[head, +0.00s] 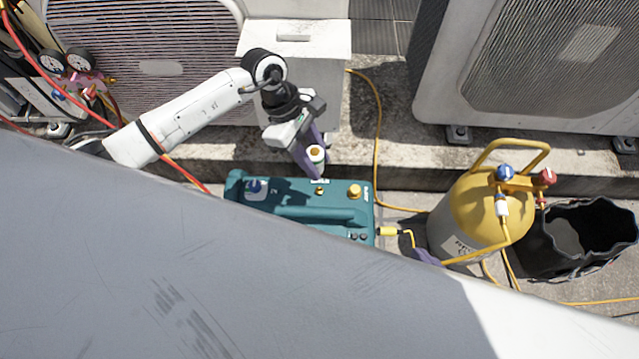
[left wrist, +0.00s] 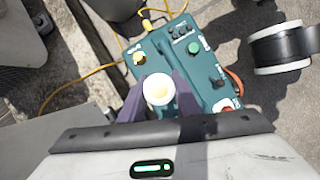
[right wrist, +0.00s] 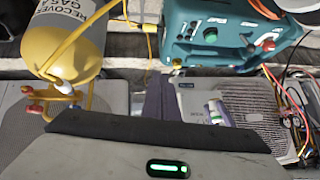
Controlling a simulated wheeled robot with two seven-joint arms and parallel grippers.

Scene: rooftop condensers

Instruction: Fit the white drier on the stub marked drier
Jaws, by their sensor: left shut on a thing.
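The white drier (head: 316,157) has a green band and a yellowish top end. My left gripper (head: 311,150) is shut on it and holds it above the back edge of the teal machine (head: 300,213). In the left wrist view the drier (left wrist: 158,90) is seen end-on between the purple fingers, hiding what lies under it. A small brass stub (head: 319,190) stands on the machine just below the drier in the head view, and a larger brass fitting (head: 354,191) is to its right. Their labels are too small to read. My right gripper (right wrist: 160,98) is shut and empty.
A yellow-topped gas cylinder (head: 480,215) stands right of the machine, with a black bag (head: 580,238) beyond it. A yellow hose (head: 378,130) runs behind the machine. Condensers stand behind a concrete ledge (head: 395,160). Gauges (head: 65,62) are at upper left.

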